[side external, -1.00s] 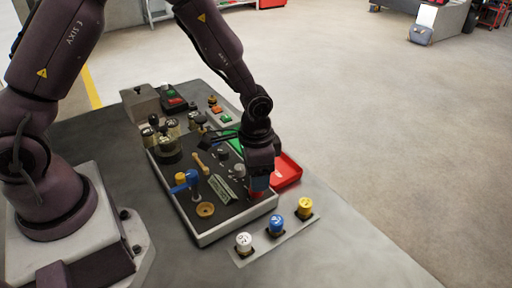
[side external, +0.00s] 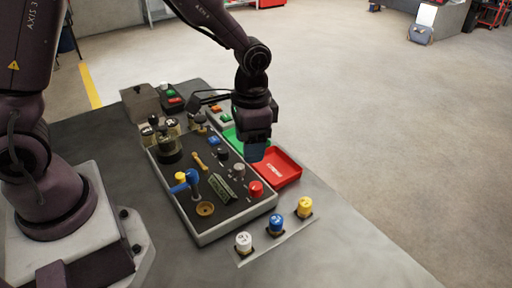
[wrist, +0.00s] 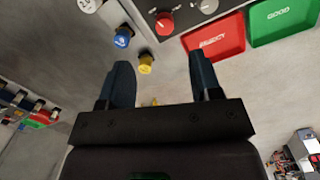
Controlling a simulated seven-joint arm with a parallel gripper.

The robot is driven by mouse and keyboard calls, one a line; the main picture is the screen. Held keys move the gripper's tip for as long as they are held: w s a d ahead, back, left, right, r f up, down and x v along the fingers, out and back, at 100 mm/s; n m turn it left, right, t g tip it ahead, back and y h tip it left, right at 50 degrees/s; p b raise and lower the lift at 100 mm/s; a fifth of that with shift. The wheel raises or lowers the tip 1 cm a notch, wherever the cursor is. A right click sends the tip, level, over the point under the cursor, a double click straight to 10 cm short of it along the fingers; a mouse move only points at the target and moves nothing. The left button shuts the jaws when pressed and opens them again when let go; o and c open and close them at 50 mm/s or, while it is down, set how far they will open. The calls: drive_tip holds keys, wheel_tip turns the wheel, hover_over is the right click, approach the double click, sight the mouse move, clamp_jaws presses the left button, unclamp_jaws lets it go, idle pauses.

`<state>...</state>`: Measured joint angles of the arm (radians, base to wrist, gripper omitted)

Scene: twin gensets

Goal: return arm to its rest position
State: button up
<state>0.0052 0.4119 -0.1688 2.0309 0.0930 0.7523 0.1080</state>
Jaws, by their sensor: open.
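My gripper (side external: 257,152) hangs fingers-down above the right side of the dark control panel (side external: 215,225), near the red tray. In the wrist view its two blue fingers (wrist: 162,70) stand wide apart with nothing between them. It is raised clear of the red knob (side external: 256,189), which sits at the panel's front right corner. The red knob also shows in the wrist view (wrist: 165,22). My arm reaches over the table from the left.
A red tray (side external: 283,170) and a green tray (side external: 232,135) lie beyond the panel. White (side external: 243,241), blue (side external: 276,222) and yellow (side external: 305,206) buttons stand in front. Blue and yellow levers (side external: 188,180) rise from the panel.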

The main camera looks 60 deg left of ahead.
drive_tip(key=s+a+r+n+t, duration=0.2)
drive_tip(key=s+r+t, duration=0.1)
drive_tip(key=s+r, duration=0.4)
drive_tip(key=s+a+r+n+t, duration=0.1)
drive_tip(key=s+a+r+t, duration=0.2)
drive_tip(key=s+r, duration=0.5)
wheel_tip(320, 180, up, 3)
drive_tip(key=shift+a+f+n, duration=0.15)
drive_tip(key=shift+n, duration=0.25)
